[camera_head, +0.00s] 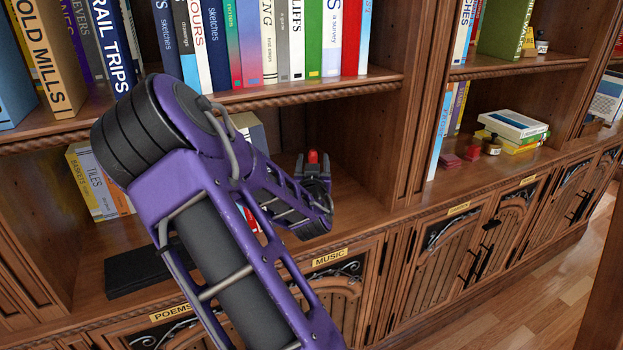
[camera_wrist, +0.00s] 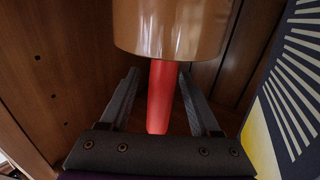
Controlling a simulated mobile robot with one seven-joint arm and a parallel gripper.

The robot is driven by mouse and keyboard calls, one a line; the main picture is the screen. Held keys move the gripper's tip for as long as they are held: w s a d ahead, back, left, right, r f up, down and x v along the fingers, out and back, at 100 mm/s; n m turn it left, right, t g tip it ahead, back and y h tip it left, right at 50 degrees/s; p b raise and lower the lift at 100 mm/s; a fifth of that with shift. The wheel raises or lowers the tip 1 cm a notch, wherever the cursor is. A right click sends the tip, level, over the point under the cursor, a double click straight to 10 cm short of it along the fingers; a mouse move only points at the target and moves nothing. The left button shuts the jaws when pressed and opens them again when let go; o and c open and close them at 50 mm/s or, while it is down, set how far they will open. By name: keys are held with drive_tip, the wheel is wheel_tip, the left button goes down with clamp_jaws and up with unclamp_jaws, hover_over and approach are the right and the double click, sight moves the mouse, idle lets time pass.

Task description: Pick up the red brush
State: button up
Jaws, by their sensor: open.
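The red brush shows in the wrist view as a smooth red handle (camera_wrist: 160,98) standing between the two fingers of my gripper (camera_wrist: 160,82). The fingers are apart, one on each side of the handle, with a gap on both sides. A glossy tan rounded body (camera_wrist: 172,28) is at the handle's far end; I cannot tell if it is part of the brush. In the head view, a small red tip (camera_head: 313,156) shows between the jaws of my gripper (camera_head: 313,167), inside the lower shelf compartment. My arm hides the rest.
A dark blue and yellow book (camera_wrist: 290,95) stands close on the right in the wrist view, and a wooden panel (camera_wrist: 45,80) is on the left. In the head view, a flat black object (camera_head: 137,271) lies on the lower shelf, and books (camera_head: 290,40) fill the shelf above.

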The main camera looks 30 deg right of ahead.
drive_tip(key=shift+w, duration=0.1)
clamp_jaws()
idle(0.3)
drive_tip(key=shift+r, duration=0.1)
